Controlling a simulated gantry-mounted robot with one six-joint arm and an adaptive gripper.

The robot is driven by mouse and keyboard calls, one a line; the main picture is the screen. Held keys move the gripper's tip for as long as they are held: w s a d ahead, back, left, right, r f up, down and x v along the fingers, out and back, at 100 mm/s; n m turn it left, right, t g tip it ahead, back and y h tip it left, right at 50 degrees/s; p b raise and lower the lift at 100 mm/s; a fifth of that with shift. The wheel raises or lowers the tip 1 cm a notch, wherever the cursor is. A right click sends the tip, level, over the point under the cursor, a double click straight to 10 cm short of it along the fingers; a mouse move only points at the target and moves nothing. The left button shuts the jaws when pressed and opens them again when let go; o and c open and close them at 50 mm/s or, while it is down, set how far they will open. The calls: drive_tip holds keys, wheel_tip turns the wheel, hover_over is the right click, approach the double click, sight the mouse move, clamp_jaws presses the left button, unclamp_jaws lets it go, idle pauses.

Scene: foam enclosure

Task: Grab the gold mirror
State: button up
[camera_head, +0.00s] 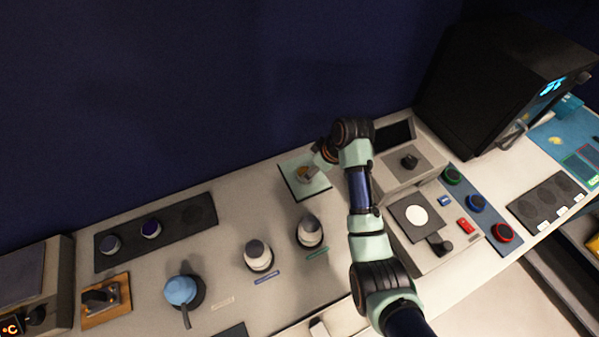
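A small gold object (303,172), which looks like the gold mirror, shows over the pale, dark-edged square mat (317,186) at the back of the bench. My gripper (313,172) is right at it, coming in from the right. The fingers are small and dark in this view and partly hidden by my wrist. I cannot tell whether they touch the gold object or are closed around it. I also cannot tell whether the object rests on the mat or is above it.
Two white, dark-topped containers (258,255) (309,231) stand in front of the mat. A blue round-topped item (181,291) and a dark tray (157,235) are to the left. A device (407,160) stands right of my arm, and a large black box (480,90) is behind it.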

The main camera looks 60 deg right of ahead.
drive_tip(key=b+x, duration=0.1)
drive_tip(key=x, duration=0.5)
drive_tip(key=shift+w+d+r, duration=0.1)
drive_tip(key=shift+w+d, duration=0.1)
drive_tip(key=c, duration=1.3)
